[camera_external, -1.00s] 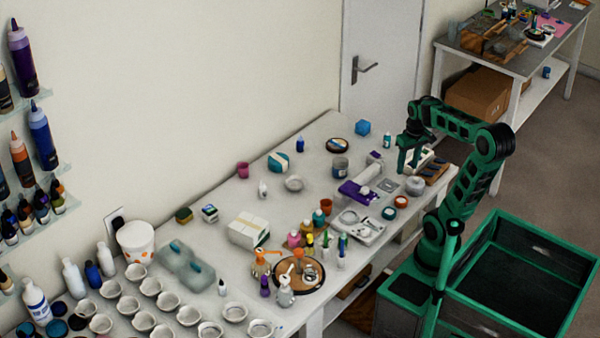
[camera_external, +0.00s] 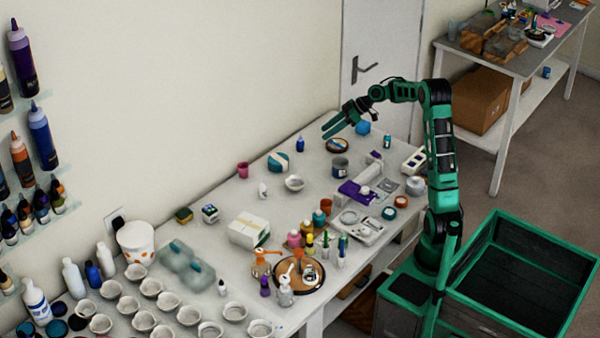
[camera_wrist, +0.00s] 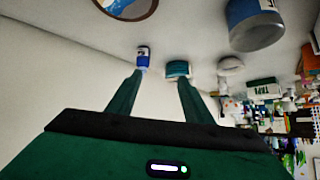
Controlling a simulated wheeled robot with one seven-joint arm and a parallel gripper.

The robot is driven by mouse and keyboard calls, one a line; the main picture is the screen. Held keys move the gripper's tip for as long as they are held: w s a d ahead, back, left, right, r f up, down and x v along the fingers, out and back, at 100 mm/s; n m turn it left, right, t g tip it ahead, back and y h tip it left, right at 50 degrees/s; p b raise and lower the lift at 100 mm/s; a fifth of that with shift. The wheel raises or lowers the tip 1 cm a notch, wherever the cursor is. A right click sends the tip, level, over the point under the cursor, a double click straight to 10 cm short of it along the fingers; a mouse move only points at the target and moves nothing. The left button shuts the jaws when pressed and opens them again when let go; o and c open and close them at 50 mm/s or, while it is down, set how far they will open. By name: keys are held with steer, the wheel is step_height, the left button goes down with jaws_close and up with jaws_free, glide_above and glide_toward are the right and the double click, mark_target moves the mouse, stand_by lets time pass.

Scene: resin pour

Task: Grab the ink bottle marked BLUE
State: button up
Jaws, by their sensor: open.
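A small blue bottle (camera_external: 300,145) stands upright on the table near the wall. It also shows in the wrist view (camera_wrist: 143,58), just beyond my left finger's tip, with a pale label too small to read. My gripper (camera_external: 325,132) is open and empty, above the table to the right of this bottle, with its fingers pointing left towards it. In the wrist view my gripper (camera_wrist: 160,77) has its two fingers apart. Another blue-green bottle (camera_external: 387,142) stands farther right, with its marking unreadable.
A round teal-and-white item (camera_external: 278,162) sits left of the blue bottle. A round dark-rimmed piece (camera_external: 337,146) lies by my gripper, with a grey jar (camera_external: 340,168) in front. Cups and bottles crowd the table's near half.

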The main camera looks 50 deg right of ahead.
steer(key=w+d+n+t+y, duration=0.2)
steer(key=w+y, duration=0.1)
steer(key=w, duration=0.1)
glide_toward(300, 141)
steer(key=shift+d+f, duration=0.15)
steer(key=shift+d, duration=0.4)
steer(key=shift+w+a+f, duration=0.1)
steer(key=shift+f, duration=0.15)
steer(key=x, duration=1)
steer(key=shift+w+f, duration=0.1)
steer(key=shift+w, duration=0.2)
steer(key=c, duration=1.1)
